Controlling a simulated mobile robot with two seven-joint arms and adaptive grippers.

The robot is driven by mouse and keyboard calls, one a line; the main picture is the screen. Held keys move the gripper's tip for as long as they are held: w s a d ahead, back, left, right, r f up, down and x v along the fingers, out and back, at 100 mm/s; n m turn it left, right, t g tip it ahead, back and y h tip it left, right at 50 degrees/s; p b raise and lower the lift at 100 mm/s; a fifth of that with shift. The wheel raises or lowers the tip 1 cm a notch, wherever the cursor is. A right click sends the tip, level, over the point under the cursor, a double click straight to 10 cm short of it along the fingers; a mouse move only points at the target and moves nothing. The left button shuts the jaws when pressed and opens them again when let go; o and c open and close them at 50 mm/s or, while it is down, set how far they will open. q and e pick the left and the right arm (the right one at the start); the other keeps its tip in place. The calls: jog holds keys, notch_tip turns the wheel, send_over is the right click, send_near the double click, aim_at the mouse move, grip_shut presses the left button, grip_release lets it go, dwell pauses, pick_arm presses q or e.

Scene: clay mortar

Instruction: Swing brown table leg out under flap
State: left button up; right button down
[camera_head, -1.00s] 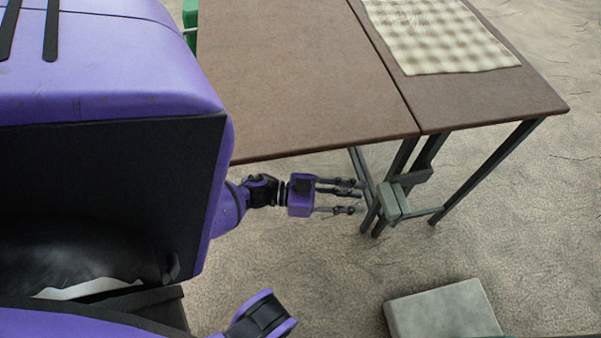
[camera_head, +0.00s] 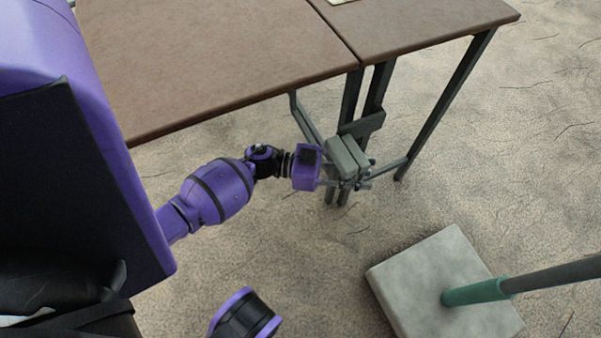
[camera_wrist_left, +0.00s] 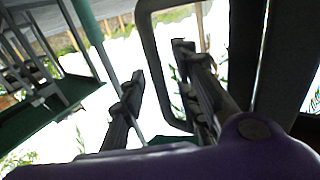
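The brown table (camera_head: 215,60) has a flap (camera_head: 430,22) on its right side, joined at a seam. Dark metal legs (camera_head: 350,100) stand under the seam, and a slanting outer leg (camera_head: 450,95) stands under the flap. My right gripper is out of view.
A pale square base (camera_head: 415,275) with a green and grey pole (camera_head: 475,292) stands at the lower right. Bare sandy floor (camera_head: 300,250) lies around the legs. A low bar (camera_head: 390,167) runs near the floor to the outer leg.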

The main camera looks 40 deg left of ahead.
pick_arm(q)
jog(key=shift+w+d, duration=0.1)
jog(key=shift+d, duration=0.05)
jog(key=shift+c, duration=0.5)
grip_shut()
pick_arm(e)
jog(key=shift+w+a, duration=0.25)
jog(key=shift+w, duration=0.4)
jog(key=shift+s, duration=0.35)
